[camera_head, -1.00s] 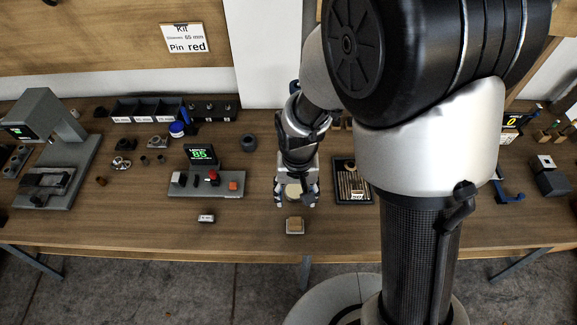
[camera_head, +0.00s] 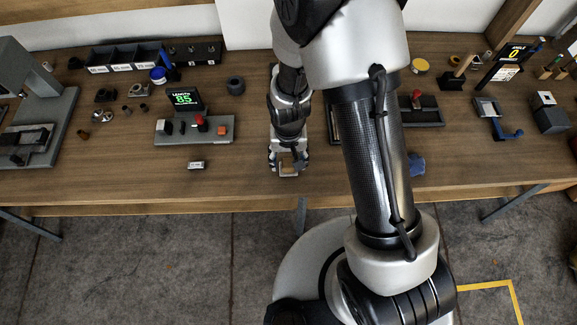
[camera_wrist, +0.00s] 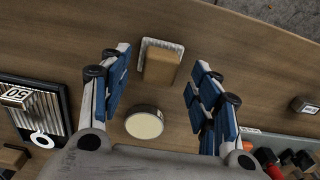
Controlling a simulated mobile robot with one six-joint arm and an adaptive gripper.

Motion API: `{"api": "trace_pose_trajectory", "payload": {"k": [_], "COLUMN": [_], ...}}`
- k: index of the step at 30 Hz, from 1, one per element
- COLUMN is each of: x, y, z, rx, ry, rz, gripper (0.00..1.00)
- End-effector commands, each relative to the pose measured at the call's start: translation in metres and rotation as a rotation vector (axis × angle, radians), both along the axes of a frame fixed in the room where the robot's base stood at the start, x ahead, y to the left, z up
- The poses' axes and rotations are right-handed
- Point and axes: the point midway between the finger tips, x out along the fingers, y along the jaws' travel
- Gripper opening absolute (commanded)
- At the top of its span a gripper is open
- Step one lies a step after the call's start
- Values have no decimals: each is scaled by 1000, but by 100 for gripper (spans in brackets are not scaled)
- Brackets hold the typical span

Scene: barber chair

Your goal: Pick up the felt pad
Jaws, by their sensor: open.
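The felt pad (camera_wrist: 161,66) appears to be the tan-brown block on a pale ribbed base near the table's front edge; I cannot tell which part is felt. It also shows partly in the head view (camera_head: 288,174), under the fingers. My gripper (camera_wrist: 161,58) is open and empty, with its blue-padded fingers on either side of the block and gaps on both sides. In the head view, my gripper (camera_head: 288,165) points down over the pad; its exact height is unclear.
A shallow round tin (camera_wrist: 145,122) with a cream top lies close behind the pad, between the fingers in the wrist view. A ribbed dark tray (camera_wrist: 38,105) is on one side. A small labelled block (camera_head: 196,165) and a display fixture (camera_head: 193,129) stand left.

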Motion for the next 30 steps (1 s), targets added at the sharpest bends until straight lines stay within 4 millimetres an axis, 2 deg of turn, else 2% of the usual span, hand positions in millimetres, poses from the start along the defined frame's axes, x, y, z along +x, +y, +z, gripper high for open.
{"api": "trace_pose_trajectory", "payload": {"k": [1, 5, 13, 30], "x": [-1, 0, 0, 0], "y": [0, 0, 0, 0], "z": [-13, -30, -31, -31], "rx": [-1, -1, 0, 0], "ry": [3, 2, 0, 0], "rz": [0, 0, 0, 0], "gripper": [57, 57, 55, 17]}}
